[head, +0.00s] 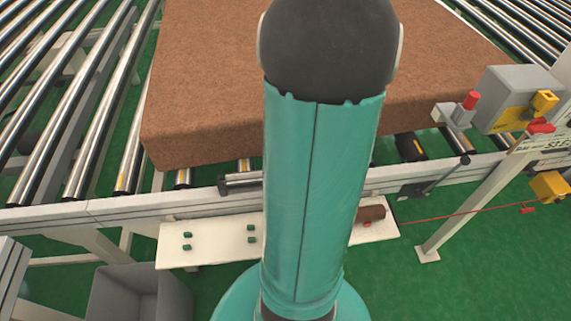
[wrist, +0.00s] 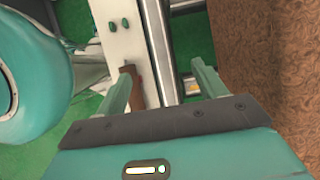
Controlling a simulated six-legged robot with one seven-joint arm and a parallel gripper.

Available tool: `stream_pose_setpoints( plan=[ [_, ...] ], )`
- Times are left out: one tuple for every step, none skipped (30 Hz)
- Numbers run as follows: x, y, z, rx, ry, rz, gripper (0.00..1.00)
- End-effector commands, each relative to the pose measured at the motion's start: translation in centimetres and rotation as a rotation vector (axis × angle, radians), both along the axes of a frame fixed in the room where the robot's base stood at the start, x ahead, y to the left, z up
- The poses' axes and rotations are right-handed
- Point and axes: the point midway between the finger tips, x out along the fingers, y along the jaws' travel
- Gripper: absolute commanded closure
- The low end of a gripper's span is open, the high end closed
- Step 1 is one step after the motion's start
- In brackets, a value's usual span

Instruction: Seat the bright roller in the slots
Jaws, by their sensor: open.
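I cannot pick out the bright roller for certain; several shiny metal rollers (head: 97,115) lie in the conveyor at left. My gripper (wrist: 163,85) is open, its two green fingers apart, with nothing visibly held. In the head view my arm hides it. A rust-brown roller (head: 371,213) lies at the right end of a white shelf (head: 210,255); it also shows in the wrist view (wrist: 134,85), just right of the left finger. I cannot tell whether they touch. Slots are not clearly visible; a short grey metal piece (head: 240,184) sits by the conveyor rail, partly behind my arm.
A large brown mattress (head: 205,90) covers the middle rollers and fills the right of the wrist view (wrist: 270,60). Green pegs (head: 187,247) stand on the shelf. A grey bin (head: 125,295) is below left. A red cord (head: 470,211) and sloping post (head: 465,205) are at right.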

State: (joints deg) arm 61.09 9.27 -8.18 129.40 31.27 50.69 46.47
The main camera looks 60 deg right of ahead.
Motion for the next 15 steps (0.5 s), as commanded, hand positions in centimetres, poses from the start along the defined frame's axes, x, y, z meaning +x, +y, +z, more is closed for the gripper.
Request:
stream_pose_setpoints(
  plan=[
    [-0.3, -0.2, 0.9, -0.003, 0.000, 0.000, 0.30],
    [-0.4, -0.3, 1.4, -0.002, -0.001, 0.000, 0.30],
    [-0.6, -0.4, 1.9, -0.002, -0.001, 0.000, 0.30],
    [-0.7, -0.5, 2.2, -0.002, -0.001, 0.000, 0.30],
    [-0.8, -0.6, 2.4, -0.001, -0.001, 0.001, 0.30],
    [-1.0, -0.6, 2.7, 0.000, 0.000, 0.001, 0.30],
    [-1.0, -0.6, 2.9, -0.001, 0.001, 0.001, 0.30],
    [-1.1, -0.7, 3.0, -0.001, 0.001, 0.001, 0.30],
    [-1.1, -0.7, 3.1, 0.000, 0.001, 0.000, 0.30],
    [-1.1, -0.7, 3.1, 0.001, 0.001, 0.000, 0.30],
    [-1.1, -0.7, 3.1, 0.001, 0.001, 0.000, 0.30],
    [-1.1, -0.7, 3.1, 0.001, 0.001, 0.001, 0.30],
    [-1.1, -0.7, 3.1, 0.001, 0.001, 0.001, 0.30],
    [-1.1, -0.7, 3.1, 0.001, 0.001, 0.001, 0.30],
    [-1.1, -0.7, 3.1, 0.001, 0.001, 0.001, 0.30]
  ],
)
